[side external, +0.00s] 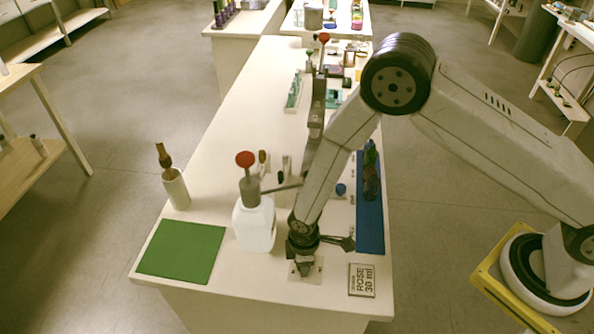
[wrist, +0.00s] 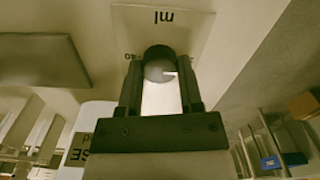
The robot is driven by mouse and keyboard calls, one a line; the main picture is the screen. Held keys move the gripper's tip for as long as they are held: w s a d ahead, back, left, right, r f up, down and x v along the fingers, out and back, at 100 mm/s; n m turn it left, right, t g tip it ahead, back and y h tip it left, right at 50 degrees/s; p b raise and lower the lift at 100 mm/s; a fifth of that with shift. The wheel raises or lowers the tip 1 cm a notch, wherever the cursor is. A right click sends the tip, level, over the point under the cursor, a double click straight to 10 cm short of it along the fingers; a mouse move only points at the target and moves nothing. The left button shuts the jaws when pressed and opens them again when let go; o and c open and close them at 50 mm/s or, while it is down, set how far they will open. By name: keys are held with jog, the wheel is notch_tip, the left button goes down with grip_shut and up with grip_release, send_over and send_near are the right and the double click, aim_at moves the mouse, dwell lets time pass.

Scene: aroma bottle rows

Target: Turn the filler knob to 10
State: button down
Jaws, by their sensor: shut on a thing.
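The filler knob (wrist: 158,68) is a round grey piece with a dark rim and a small pale mark on its face. It sits in front of a pale dial plate (wrist: 190,28) with upside-down "ml" lettering and small numbers beside the fingers. My gripper (wrist: 161,88) is shut on the knob, one finger on each side. I cannot tell which number the knob points to. In the side view my gripper (side external: 302,266) points down at the plate (side external: 316,272) near the bench's front edge and hides the knob.
A white bottle with a red-topped pump (side external: 254,224) stands just left of my gripper. A green mat (side external: 182,250) lies further left. A "ROSE 30 ml" card (side external: 361,281) lies to the right, below a blue strip (side external: 370,225). A brown-topped bottle (side external: 176,188) stands at the left edge.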

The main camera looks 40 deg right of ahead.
jog(key=shift+c, duration=1.3)
grip_release()
jog(key=shift+r, duration=0.2)
jog(key=shift+r, duration=3.75)
jog(key=shift+d, duration=0.1)
